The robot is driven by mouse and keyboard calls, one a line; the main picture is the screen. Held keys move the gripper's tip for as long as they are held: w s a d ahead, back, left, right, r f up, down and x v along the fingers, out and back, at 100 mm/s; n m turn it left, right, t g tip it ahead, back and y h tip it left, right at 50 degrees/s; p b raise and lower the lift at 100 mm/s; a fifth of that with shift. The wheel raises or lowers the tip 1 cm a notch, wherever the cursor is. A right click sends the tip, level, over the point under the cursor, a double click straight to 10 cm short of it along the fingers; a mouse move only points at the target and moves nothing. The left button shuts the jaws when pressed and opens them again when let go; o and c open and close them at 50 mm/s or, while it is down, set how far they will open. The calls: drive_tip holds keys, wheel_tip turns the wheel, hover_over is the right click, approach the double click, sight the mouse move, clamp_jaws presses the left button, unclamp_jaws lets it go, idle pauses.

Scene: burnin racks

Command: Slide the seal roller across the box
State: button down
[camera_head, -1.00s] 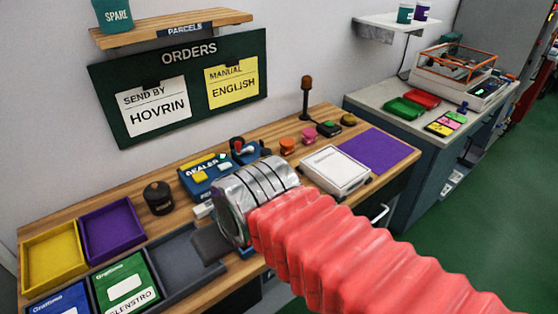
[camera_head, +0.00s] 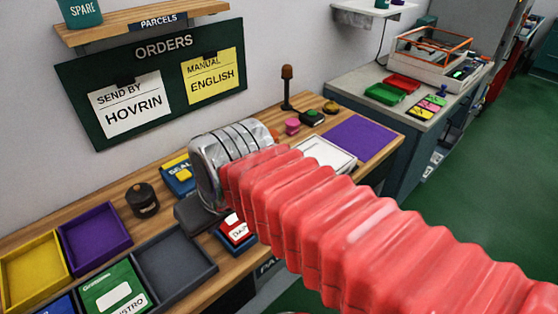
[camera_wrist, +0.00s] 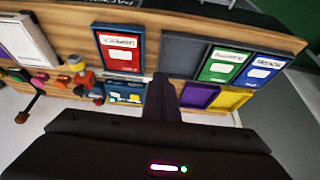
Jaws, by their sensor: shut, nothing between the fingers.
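A red box (camera_head: 237,232) with a white label sits at the bench front, partly behind my arm. It also shows in the wrist view (camera_wrist: 119,48), in a blue-edged bay. The blue sealer unit (camera_head: 180,176) is behind it, mostly hidden by my arm; it also shows in the wrist view (camera_wrist: 125,94). Small red and blue parts (camera_wrist: 84,78) stand beside the sealer in the wrist view; I cannot tell whether they are the seal roller. My gripper (camera_head: 192,213) is shut and empty; in the wrist view its dark fingers (camera_wrist: 162,92) are beside the sealer, apart from the red parts.
An empty grey tray (camera_head: 205,268), a purple tray (camera_head: 128,238) and a yellow tray (camera_head: 62,268) lie left. A black round knob (camera_head: 141,200) stands behind. A white device (camera_head: 325,152), pink button (camera_head: 292,126) and beacon (camera_head: 287,88) are right.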

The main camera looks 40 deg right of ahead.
drive_tip(key=w+d+g+y, duration=0.2)
drive_tip(key=w+d, duration=1.5)
drive_tip(key=d, duration=0.2)
drive_tip(key=d+f+y, duration=0.1)
drive_tip(key=d+f, duration=0.2)
drive_tip(key=d, duration=0.5)
drive_tip(key=w+d+f+n+y, duration=0.1)
drive_tip(key=d+f, duration=0.3)
drive_tip(key=d, duration=0.5)
drive_tip(key=d+f+y, duration=0.1)
drive_tip(key=d+f, duration=0.2)
drive_tip(key=d, duration=0.5)
drive_tip(key=shift+w+d+f+t, duration=0.2)
drive_tip(key=shift+d+f+t, duration=0.15)
drive_tip(key=shift+d+t, duration=0.05)
drive_tip(key=shift+w+a+f, duration=0.55)
drive_tip(key=shift+a+f, duration=0.85)
drive_tip(key=shift+f, duration=0.05)
drive_tip(key=shift+w+a+f, duration=0.6)
drive_tip(key=shift+a+f, duration=0.85)
drive_tip(key=shift+f, duration=0.05)
drive_tip(key=shift+w+a+f, duration=0.55)
drive_tip(key=shift+a+f, duration=0.85)
drive_tip(key=shift+f, duration=0.05)
